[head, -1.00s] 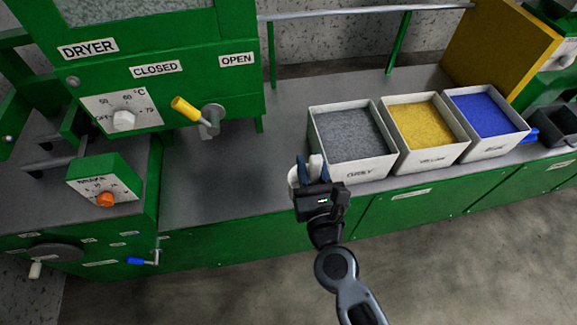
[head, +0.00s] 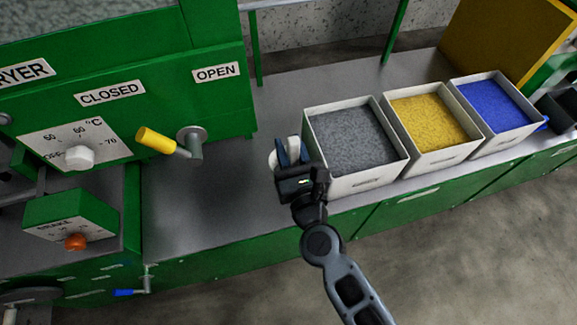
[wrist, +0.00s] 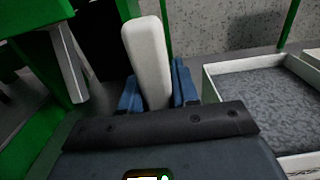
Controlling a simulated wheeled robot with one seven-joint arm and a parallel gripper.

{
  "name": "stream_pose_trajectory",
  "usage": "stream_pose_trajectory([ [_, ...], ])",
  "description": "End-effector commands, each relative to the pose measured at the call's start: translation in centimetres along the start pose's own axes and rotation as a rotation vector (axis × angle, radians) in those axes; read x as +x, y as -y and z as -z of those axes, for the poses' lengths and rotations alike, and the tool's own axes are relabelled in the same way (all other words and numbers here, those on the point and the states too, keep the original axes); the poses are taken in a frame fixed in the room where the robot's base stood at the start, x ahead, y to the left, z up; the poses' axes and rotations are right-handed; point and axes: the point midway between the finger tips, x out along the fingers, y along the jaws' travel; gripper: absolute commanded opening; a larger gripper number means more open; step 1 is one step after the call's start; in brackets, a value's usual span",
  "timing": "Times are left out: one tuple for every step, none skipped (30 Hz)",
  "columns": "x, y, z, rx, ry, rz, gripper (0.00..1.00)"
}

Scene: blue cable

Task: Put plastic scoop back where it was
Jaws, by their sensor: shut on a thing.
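My gripper (head: 290,155) is shut on a white plastic scoop (head: 275,158). In the wrist view, the scoop's pale handle (wrist: 148,58) stands up between the two blue fingers (wrist: 153,92). The scoop's bowl is mostly hidden behind the gripper in the head view. The gripper and scoop are just left of the bin of grey pellets (head: 350,138), above the grey counter (head: 220,200). I cannot tell whether the scoop touches the counter.
Bins of yellow pellets (head: 430,120) and blue pellets (head: 493,104) stand to the right of the grey one. The green dryer (head: 170,70) with its yellow-handled lever (head: 160,142) is on the left. The counter between dryer and bins is clear.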

Motion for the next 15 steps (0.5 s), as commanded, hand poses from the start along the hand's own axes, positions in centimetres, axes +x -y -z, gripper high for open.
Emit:
stream_pose_trajectory([
  [0.0, -0.1, 0.9, -0.001, 0.001, -0.002, 0.00],
  [0.0, -0.1, 1.1, 0.000, 0.001, -0.002, 0.00],
  [0.0, 0.0, 1.3, -0.001, 0.001, -0.001, 0.00],
  [0.0, 0.0, 1.4, -0.001, 0.001, -0.001, 0.00],
  [0.0, -0.1, 1.6, 0.000, 0.001, -0.001, 0.00],
  [0.0, -0.1, 2.1, 0.000, 0.000, -0.002, 0.00],
  [0.0, -0.1, 2.6, -0.001, 0.000, -0.003, 0.00],
  [0.0, -0.1, 3.1, 0.000, 0.000, -0.003, 0.00],
  [0.0, -0.1, 3.7, -0.002, 0.000, -0.002, 0.00],
  [0.0, -0.1, 4.1, 0.000, 0.000, -0.002, 0.00],
  [0.0, -0.1, 4.4, -0.002, 0.001, -0.002, 0.00],
  [0.0, -0.1, 4.8, 0.000, 0.000, -0.001, 0.00],
  [0.0, -0.1, 5.0, 0.000, 0.001, -0.001, 0.00],
  [0.0, -0.1, 5.1, -0.001, 0.001, -0.001, 0.00],
  [0.0, -0.1, 5.1, 0.000, 0.001, -0.001, 0.00],
])
